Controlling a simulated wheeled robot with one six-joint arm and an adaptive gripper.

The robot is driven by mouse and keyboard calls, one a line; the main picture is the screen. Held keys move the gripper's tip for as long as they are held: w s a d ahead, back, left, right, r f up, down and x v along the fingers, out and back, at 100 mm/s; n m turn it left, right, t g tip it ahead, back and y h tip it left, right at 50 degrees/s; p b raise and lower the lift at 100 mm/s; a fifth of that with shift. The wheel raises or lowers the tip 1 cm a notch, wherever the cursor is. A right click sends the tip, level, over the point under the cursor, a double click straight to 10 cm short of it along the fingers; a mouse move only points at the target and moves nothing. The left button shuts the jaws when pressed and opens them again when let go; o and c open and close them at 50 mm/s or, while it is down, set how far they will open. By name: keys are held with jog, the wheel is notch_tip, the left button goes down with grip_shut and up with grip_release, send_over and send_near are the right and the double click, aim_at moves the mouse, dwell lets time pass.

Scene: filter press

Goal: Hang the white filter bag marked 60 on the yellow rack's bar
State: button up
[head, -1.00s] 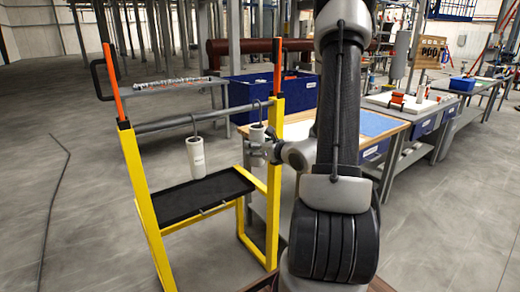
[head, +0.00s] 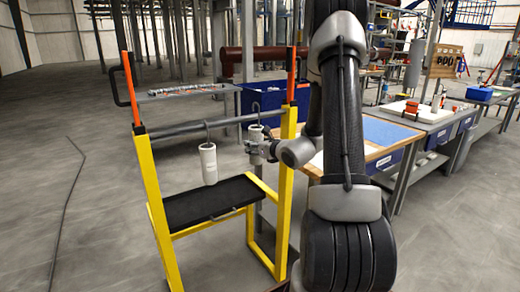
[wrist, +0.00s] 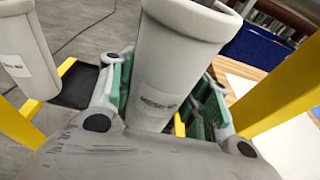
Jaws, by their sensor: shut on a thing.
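The yellow rack (head: 163,220) stands left of centre in the head view, with a grey bar (head: 180,130) across its top. One white filter bag (head: 208,163) hangs from the bar by a hook. A second white filter bag (head: 256,135) is in my gripper (head: 262,150), near the bar's right end and the right post. Its hook shows at bar height; I cannot tell whether it rests on the bar. In the wrist view, green finger pads (wrist: 165,95) are on both sides of the held bag (wrist: 165,60). The other bag (wrist: 25,45) is at left. Both labels are too blurred to read.
A black tray (head: 185,208) sits on the rack below the bags. Orange uprights (head: 131,90) top the posts. A workbench (head: 375,155) with a blue mat stands right of the rack, and a blue bin (head: 265,98) behind it. The floor at left is mostly clear.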

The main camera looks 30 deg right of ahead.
jog(key=shift+w+f, duration=2.05)
jog(key=shift+f, duration=0.1)
jog(key=o, duration=0.9)
jog(key=shift+o, duration=0.2)
jog(key=shift+s, duration=0.1)
